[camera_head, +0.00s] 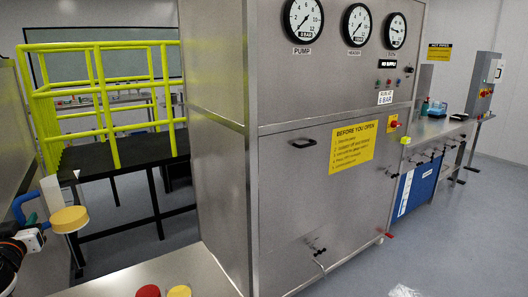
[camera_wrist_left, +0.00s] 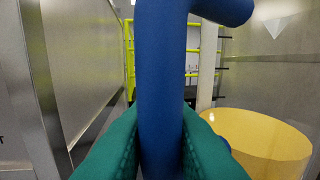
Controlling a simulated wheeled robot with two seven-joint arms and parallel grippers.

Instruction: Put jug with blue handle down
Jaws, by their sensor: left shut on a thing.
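The jug's blue handle (camera_head: 20,204) shows at the far left of the head view, with a yellow round part (camera_head: 69,220) and a pale part (camera_head: 50,193) beside it. My left gripper (camera_head: 31,220) is shut on this handle, at the left edge of the picture. In the left wrist view the blue handle (camera_wrist_left: 160,80) stands upright between my green fingers (camera_wrist_left: 160,150), and the yellow part (camera_wrist_left: 262,140) is at the lower right. The jug's underside and what is directly below it are hidden. My right gripper is not in view.
A steel tabletop (camera_head: 150,272) is at the bottom, with a red round top (camera_head: 148,291) and a yellow round top (camera_head: 179,291) at its front edge. A large steel cabinet (camera_head: 300,200) with gauges stands behind. Yellow railings (camera_head: 105,90) surround a dark platform at left.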

